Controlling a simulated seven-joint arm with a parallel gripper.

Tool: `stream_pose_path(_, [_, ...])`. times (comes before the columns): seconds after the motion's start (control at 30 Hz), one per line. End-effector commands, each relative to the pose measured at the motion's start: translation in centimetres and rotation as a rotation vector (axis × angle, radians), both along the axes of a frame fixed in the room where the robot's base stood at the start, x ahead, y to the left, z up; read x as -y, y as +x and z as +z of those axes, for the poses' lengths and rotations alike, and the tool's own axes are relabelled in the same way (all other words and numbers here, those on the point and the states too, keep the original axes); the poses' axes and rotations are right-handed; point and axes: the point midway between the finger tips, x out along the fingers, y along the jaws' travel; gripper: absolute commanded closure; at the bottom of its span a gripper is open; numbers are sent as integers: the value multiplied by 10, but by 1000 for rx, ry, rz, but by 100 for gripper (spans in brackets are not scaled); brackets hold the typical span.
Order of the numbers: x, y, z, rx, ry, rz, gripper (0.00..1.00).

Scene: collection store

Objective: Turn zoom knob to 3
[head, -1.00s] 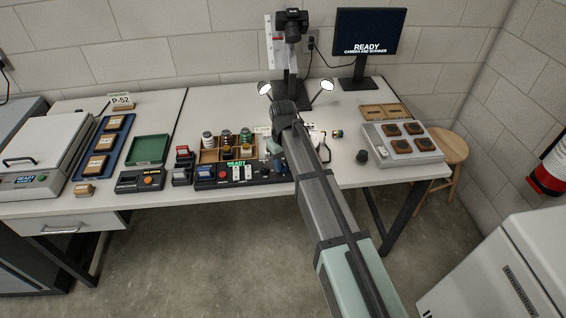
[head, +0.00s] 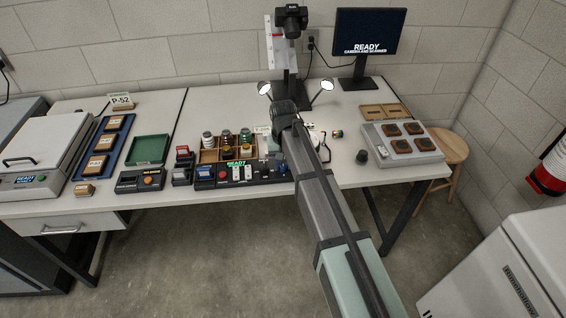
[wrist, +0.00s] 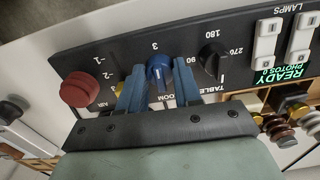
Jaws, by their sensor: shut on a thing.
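The control panel (wrist: 215,22) is a dark box with printed labels. Its blue zoom knob (wrist: 160,70) sits between the two blue fingers of my gripper (wrist: 160,82) in the wrist view. The fingers are shut on the knob's sides. A "3" is printed by the knob, on the side away from my gripper's body. My gripper covers part of the "ZOOM" label. I cannot surely tell where the knob's pointer stands. In the head view the panel (head: 215,184) lies on the bench, and my arm hides its right end.
Close beside my fingers are a black table knob (wrist: 213,62) marked 90, 180 and 270, and a red knob (wrist: 80,90). A yellow part is half hidden by a finger. White lamp switches (wrist: 267,38) and a "READY" display (wrist: 284,73) are further right. Jars (head: 227,138) stand behind the panel.

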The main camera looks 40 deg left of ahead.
Motion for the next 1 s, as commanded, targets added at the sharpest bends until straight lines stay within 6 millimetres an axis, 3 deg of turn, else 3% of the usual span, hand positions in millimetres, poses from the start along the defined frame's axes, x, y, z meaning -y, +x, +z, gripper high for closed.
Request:
stream_pose_path(0.27, [0, 0, 0, 0, -1, 0, 97])
stream_pose_path(0.3, [0, 0, 0, 0, -1, 0, 64])
stream_pose_path(0.53, [0, 0, 0, 0, 0, 1, 42])
stream_pose_path(0.83, [0, 0, 2, 0, 0, 1, 41])
stream_pose_path(1.0, [0, 0, 16, 1, 1, 1, 41])
